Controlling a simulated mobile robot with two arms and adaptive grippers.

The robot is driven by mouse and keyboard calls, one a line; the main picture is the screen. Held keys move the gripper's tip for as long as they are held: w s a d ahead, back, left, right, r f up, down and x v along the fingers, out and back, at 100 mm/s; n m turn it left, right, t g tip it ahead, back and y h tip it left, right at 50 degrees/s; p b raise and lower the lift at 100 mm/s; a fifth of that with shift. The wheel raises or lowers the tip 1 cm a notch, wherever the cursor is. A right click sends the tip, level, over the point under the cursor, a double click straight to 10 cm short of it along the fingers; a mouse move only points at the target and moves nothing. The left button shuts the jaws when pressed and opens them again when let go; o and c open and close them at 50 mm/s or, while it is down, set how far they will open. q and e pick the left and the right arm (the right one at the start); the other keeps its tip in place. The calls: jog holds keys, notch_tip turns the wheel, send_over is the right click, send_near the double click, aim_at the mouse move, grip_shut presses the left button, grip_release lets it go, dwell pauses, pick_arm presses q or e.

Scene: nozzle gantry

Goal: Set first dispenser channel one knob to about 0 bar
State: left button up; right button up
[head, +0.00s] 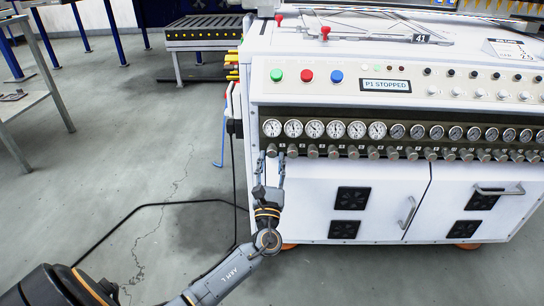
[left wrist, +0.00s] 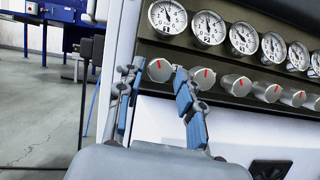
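The first knob (head: 271,151) is the leftmost grey knob in the row under the gauges. In the left wrist view the same knob (left wrist: 160,70) shows a red mark near its top. Its gauge (left wrist: 168,17) is above it; the dial is too small to read surely. My left gripper (head: 273,162) is in front of the panel's left end, below the first knobs. In the left wrist view its fingers (left wrist: 153,78) are apart, with the first knob showing between the blue-padded tips. I see no clear contact. My right gripper is not in view.
A second knob (left wrist: 203,78) is close to the right finger. More knobs and gauges run right. Above are coloured buttons (head: 307,76) and a display (head: 386,85) reading "P1 STOPPED". Cabinet doors with handles (head: 408,212) are below. Floor at left is open, with a black cable (head: 150,206).

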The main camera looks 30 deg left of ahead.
pick_arm(q)
jog(key=shift+x, duration=1.35)
grip_shut()
jog(key=shift+n+b, duration=0.3)
jog(key=shift+b, duration=0.05)
